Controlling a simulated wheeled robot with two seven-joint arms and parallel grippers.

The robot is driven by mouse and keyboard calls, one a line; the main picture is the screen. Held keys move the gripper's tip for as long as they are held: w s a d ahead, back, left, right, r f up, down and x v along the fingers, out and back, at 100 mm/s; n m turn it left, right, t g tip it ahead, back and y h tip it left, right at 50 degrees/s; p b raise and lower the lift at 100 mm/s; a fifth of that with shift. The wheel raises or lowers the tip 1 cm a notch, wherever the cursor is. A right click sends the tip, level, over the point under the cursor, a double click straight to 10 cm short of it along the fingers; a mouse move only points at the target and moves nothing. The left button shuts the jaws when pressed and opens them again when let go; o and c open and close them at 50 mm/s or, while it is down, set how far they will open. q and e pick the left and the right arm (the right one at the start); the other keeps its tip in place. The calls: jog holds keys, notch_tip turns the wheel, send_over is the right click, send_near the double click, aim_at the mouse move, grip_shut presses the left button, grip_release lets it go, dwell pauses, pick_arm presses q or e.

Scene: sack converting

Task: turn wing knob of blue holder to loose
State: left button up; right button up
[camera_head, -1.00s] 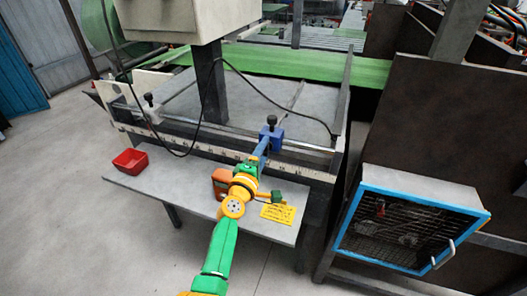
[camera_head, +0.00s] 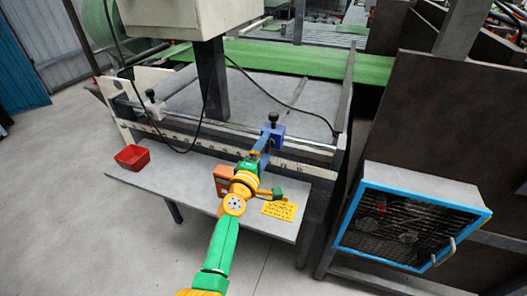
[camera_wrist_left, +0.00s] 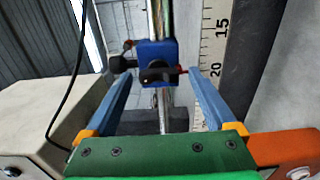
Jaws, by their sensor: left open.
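The blue holder (camera_head: 277,131) sits on the rail at the front of the machine, with a black knob standing on top. In the left wrist view the blue holder (camera_wrist_left: 152,50) is on a shiny bar, and its dark wing knob (camera_wrist_left: 157,73) faces me. My left gripper (camera_head: 264,148) is in front of the holder in the head view. In the left wrist view my left gripper (camera_wrist_left: 158,76) is open, its two blue fingers either side of the wing knob, with nothing held. I cannot tell whether the fingers touch the holder. My right gripper is not in view.
A white holder (camera_head: 154,106) sits farther left on the rail. A ruler scale (camera_wrist_left: 212,40) runs beside the bar. A red bin (camera_head: 132,157), an orange box (camera_head: 221,180) and a yellow card (camera_head: 279,209) are on the grey shelf (camera_head: 180,184). A black cable hangs nearby.

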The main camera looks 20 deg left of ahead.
pick_arm(q)
jog(key=s+p, duration=0.2)
jog(key=s, duration=0.5)
jog(key=shift+w+a, duration=0.15)
